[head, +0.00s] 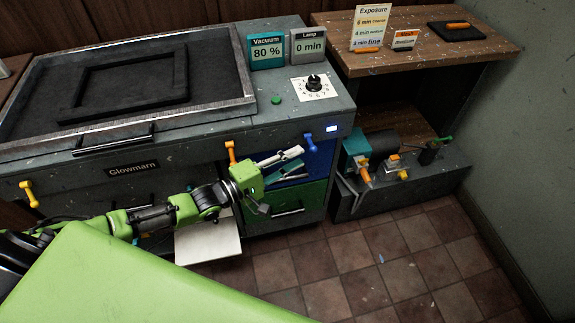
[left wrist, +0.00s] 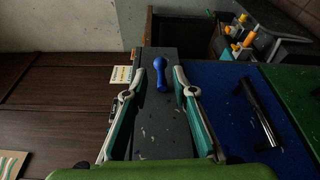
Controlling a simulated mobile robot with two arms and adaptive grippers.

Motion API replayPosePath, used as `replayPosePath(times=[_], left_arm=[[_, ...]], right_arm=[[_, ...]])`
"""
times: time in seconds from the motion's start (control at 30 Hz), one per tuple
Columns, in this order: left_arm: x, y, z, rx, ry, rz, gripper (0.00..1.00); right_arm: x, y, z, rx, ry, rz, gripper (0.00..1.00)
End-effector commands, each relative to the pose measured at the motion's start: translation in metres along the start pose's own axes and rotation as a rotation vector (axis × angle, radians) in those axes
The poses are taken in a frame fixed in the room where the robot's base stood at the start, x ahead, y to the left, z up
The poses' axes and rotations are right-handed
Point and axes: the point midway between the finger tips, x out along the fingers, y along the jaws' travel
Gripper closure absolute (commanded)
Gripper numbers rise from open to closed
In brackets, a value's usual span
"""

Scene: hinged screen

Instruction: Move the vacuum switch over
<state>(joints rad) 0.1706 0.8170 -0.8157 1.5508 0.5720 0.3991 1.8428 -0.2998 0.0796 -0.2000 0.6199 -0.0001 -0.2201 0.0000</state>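A small blue lever (head: 309,141) sits on the machine's front edge at the right. An orange lever (head: 231,151) and a yellow lever (head: 29,194) sit further left on the same edge. No label marks which lever is the vacuum switch. The teal Vacuum display (head: 266,51) reads 80 %. My left gripper (head: 301,160) is open and empty, with its fingers pointing toward the blue lever. In the left wrist view the blue lever (left wrist: 160,75) shows between the spread fingers, near the tips; I see no contact. My right gripper is not in view.
The grey Lamp display (head: 308,46) reads 0 min. A dial (head: 314,83) and green button (head: 276,100) are on the machine top. Blue and green drawers (head: 300,196) lie below the levers. A pump (head: 384,145) stands at right, below a wooden shelf (head: 437,47).

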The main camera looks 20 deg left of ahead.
Motion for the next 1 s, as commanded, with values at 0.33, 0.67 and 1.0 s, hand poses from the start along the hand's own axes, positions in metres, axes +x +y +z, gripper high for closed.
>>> replayPosePath(times=[0.33, 0.67, 1.0], left_arm=[[0.042, -0.002, 0.000, 0.002, 0.000, 0.001, 0.75], [0.049, -0.001, 0.000, 0.001, 0.001, -0.001, 0.96], [0.050, 0.020, -0.004, -0.242, 0.000, -0.091, 0.96]], right_arm=[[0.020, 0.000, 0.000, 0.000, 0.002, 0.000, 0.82], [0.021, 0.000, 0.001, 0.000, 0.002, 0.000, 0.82], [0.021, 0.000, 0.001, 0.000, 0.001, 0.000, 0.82]])
